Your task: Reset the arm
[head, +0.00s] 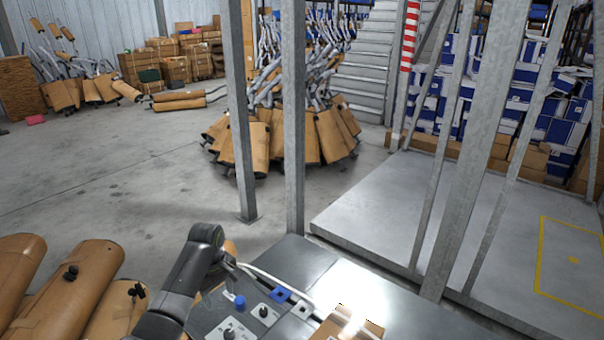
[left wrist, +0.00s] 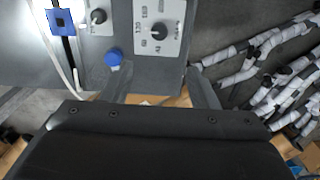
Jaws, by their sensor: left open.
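My left arm reaches in from the bottom of the head view, and its dark gripper (head: 228,264) is partly hidden by its own wrist. In the left wrist view the two grey fingers (left wrist: 162,78) stand apart with nothing clearly held between them. They are close to a grey control panel (left wrist: 210,14) with a blue button (left wrist: 113,58) and black knobs (left wrist: 159,31). I cannot tell whether the fingers touch it. A strip of brown shows low between the fingers; I cannot tell what it is. My right gripper is not in view.
Brown-wrapped mufflers (head: 75,285) lie at the lower left. A grey metal post (head: 293,120) stands just beyond the metal worktop (head: 345,275). A brown piece (head: 345,328) lies at the bottom edge. More mufflers (head: 330,135) stand clustered behind. Open floor (head: 110,175) is at the left.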

